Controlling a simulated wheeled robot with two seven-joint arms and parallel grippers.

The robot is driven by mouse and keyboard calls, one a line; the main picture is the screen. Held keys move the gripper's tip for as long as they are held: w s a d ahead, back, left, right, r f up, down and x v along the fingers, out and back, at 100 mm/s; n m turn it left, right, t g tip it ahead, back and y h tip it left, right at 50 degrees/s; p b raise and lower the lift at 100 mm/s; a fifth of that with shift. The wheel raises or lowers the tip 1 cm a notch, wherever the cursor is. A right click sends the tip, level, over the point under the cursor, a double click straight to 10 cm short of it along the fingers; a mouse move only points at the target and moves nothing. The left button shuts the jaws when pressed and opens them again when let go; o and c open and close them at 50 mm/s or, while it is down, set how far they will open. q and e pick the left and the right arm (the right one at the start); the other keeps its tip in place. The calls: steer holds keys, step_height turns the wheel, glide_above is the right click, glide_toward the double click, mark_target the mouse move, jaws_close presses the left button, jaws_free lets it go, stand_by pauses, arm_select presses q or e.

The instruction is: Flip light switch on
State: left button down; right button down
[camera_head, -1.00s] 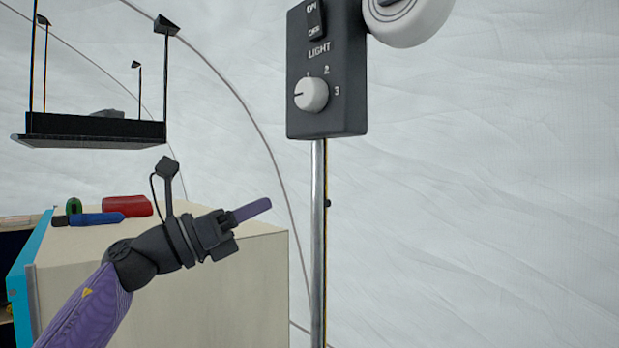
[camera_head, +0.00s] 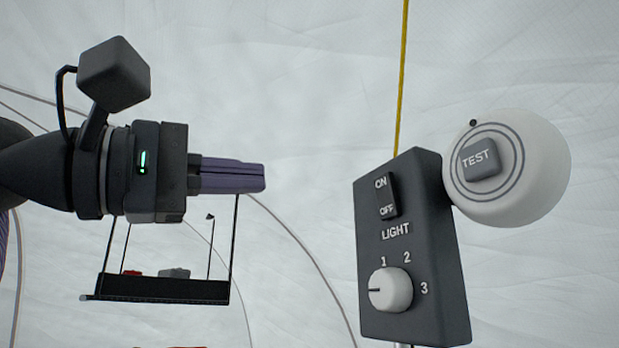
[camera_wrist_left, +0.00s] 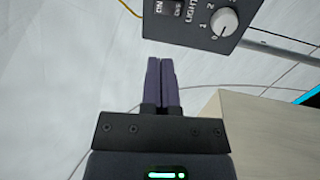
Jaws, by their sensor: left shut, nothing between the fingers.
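The light switch (camera_head: 386,195) is a black rocker marked ON and OFF, at the top of a dark box (camera_head: 411,248) labelled LIGHT. It also shows in the left wrist view (camera_wrist_left: 169,8), near the top edge. My left gripper (camera_head: 262,178) is shut and empty, its purple fingers pointing right towards the box. In the head view a gap separates the fingertips from the box. In the left wrist view the fingertips (camera_wrist_left: 160,62) lie just below the box (camera_wrist_left: 202,22). My right gripper is not in view.
A white dial (camera_head: 391,290) sits below the switch. A round white unit with a TEST button (camera_head: 479,159) adjoins the box on the right. A hanging black shelf (camera_head: 160,288) is below my left gripper. A cream cabinet (camera_wrist_left: 265,130) shows in the left wrist view.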

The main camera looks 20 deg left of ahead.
mark_target(379, 182)
arm_select(q)
steer(key=p+x, duration=0.2)
steer(key=x, duration=0.4)
steer(key=p+x, duration=0.2)
steer(key=x, duration=0.4)
steer(key=shift+r, duration=0.2)
steer(key=shift+w+d+f, duration=0.1)
steer(key=shift+w+d, duration=0.2)
steer(key=shift+w, duration=0.05)
steer(key=shift+w+d+r+p, duration=0.15)
steer(key=shift+w+r+p, duration=0.1)
steer(key=shift+p, duration=0.2)
steer(key=shift+s+f, duration=0.1)
